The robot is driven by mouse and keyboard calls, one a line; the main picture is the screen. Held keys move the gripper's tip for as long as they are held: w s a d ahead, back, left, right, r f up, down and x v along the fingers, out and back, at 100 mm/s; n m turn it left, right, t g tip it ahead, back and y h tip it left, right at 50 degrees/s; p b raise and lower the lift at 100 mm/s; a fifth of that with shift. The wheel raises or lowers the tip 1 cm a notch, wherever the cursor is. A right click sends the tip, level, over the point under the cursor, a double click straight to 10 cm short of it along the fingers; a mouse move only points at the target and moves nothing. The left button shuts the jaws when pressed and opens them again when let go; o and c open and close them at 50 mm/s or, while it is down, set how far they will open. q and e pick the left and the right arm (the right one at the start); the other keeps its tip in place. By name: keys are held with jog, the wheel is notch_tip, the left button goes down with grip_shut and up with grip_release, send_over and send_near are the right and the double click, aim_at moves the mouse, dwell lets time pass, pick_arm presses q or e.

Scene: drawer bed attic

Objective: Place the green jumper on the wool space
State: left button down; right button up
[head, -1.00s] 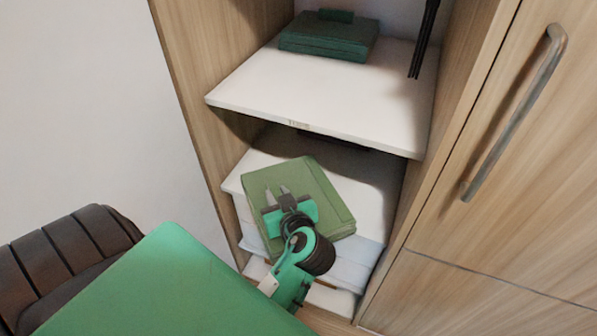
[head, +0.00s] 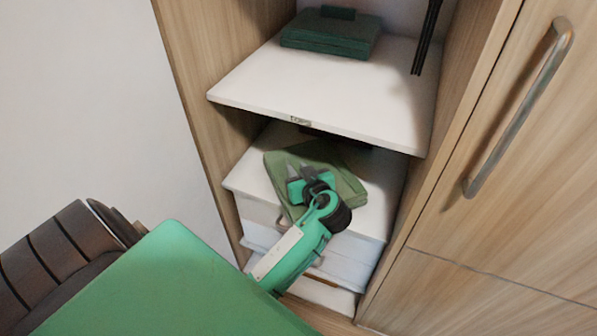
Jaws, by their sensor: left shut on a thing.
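The green jumper (head: 345,187) is a flat, folded olive-green bundle in the lower compartment of the wooden cupboard. It lies over, or just above, the white lower surface (head: 250,173), partly below the upper shelf. My left gripper (head: 300,171) is over the jumper and shut on it; the fingers and wrist hide part of it. I cannot tell whether the jumper rests fully on the surface. The upper shelf (head: 310,95) has a small label (head: 300,120) on its front edge, too small to read. My right gripper is out of view.
A dark green folded stack (head: 331,35) lies at the back of the upper shelf, with dark hanging strips (head: 425,38) to its right. The cupboard's side panel (head: 203,110) bounds the left. A closed door with a metal handle (head: 517,110) is at the right.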

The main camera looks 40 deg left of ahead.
pick_arm(q)
jog(key=c, duration=1.7)
grip_release()
jog(key=shift+f, duration=0.15)
jog(key=o, duration=0.4)
jog(key=shift+o, duration=0.2)
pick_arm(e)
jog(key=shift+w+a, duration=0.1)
pick_arm(q)
jog(key=v, duration=1.2)
jog(key=shift+p, duration=0.3)
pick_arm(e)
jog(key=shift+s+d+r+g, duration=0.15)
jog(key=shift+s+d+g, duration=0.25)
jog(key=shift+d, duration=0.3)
pick_arm(q)
jog(key=shift+d, duration=0.1)
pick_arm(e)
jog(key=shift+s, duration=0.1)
